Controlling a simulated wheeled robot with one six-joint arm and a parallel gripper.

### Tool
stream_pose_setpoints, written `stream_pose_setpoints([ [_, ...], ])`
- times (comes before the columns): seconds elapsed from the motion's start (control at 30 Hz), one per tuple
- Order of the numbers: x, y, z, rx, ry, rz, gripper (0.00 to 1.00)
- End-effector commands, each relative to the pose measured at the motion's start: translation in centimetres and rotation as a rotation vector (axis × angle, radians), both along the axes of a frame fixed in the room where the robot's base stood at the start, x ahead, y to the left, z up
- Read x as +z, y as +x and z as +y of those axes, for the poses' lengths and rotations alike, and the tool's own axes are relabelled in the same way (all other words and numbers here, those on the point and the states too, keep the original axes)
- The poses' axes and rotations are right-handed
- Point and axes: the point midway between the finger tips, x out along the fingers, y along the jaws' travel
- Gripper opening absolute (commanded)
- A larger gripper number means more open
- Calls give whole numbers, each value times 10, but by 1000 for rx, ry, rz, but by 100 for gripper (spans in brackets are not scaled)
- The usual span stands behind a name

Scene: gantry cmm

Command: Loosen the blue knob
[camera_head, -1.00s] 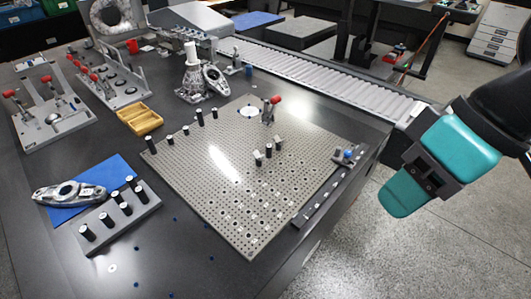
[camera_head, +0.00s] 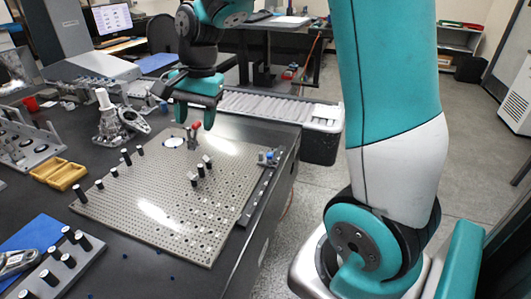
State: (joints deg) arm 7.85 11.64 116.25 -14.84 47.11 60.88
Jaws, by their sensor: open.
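The small blue knob (camera_head: 270,156) sits on a dark rail (camera_head: 262,185) along the right edge of the perforated metal plate (camera_head: 150,205). It is small in the picture, so its thread and exact seating cannot be made out. My gripper (camera_head: 190,104), with teal fingers, is open and empty over the far part of the plate. It is to the left of the knob and higher in the picture, clearly apart from it.
A red-handled clamp (camera_head: 194,133) stands on the plate just below my gripper. Several black pins stand on the plate. A yellow tray (camera_head: 60,174) lies to the left. A grey conveyor (camera_head: 270,106) runs behind the table. Much of the plate's near half is clear.

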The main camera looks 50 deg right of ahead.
Motion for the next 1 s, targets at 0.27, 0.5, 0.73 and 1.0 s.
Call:
stream_pose_setpoints([
  [0.27, -75, 73, -214, -1327, -22, 178, 53],
  [0.5, -114, 66, -301, -1871, -22, 219, 53],
  [0.73, -139, 64, -309, -1934, -22, 226, 53],
  [1.0, -198, 64, -307, -1930, -22, 226, 53],
])
